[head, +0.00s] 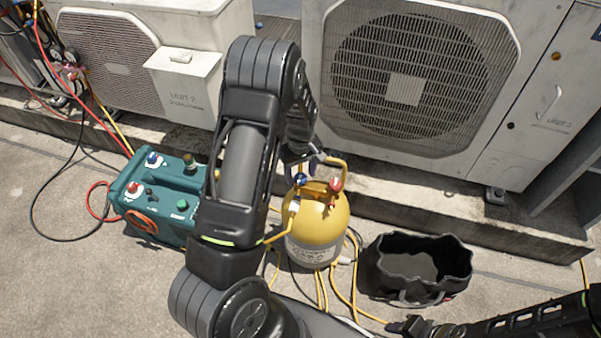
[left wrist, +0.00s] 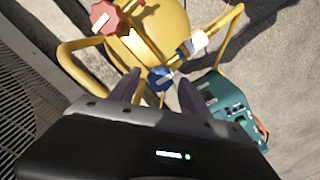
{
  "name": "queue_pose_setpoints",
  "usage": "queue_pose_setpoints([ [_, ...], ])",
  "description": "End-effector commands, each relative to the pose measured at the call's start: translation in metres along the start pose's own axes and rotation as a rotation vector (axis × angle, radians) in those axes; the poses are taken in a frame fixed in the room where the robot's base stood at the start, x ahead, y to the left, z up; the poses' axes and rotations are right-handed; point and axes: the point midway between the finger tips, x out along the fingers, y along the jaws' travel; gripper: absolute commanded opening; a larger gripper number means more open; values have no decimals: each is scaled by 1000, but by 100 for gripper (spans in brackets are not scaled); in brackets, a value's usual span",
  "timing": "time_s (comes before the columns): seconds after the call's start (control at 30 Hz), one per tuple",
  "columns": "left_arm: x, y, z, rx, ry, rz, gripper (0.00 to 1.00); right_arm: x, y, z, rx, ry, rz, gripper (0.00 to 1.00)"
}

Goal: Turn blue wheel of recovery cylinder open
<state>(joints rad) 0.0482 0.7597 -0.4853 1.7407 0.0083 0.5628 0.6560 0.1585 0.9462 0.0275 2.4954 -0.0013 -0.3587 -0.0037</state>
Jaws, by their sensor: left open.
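The yellow recovery cylinder (head: 318,232) stands on the roof floor. Its blue wheel (head: 301,180) is on top at the left and its red wheel (head: 336,184) at the right. My left gripper (head: 308,160) is open just above and behind the blue wheel, partly hidden by my arm. In the left wrist view the blue wheel (left wrist: 160,78) lies between the two fingertips (left wrist: 158,90), slightly beyond them; contact cannot be told. The red wheel (left wrist: 106,17) is at upper left there. My right gripper (head: 408,326) is low at the right, away from the cylinder.
A teal machine (head: 150,185) with knobs stands left of the cylinder; it also shows in the left wrist view (left wrist: 235,100). A black open bag (head: 415,290) is at the right. Yellow hoses (head: 345,295) lie around the cylinder. Condenser units (head: 410,85) stand behind on a ledge.

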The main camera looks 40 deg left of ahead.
Motion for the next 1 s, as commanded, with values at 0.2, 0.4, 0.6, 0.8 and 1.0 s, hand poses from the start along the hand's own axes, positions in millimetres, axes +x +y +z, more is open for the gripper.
queue_pose_setpoints([
  [0.2,-3,0,0,0,0,0,55,-1,0,0,0,0,0,36],
  [0.4,-27,1,0,1,1,2,55,-6,-2,0,0,0,0,36],
  [0.6,-61,1,0,0,1,2,55,-11,-4,0,0,0,0,36],
  [0.8,-78,0,0,1,0,1,55,-13,-5,0,0,0,0,36],
  [1.0,-78,0,0,0,0,0,55,-13,-5,0,0,0,0,36],
])
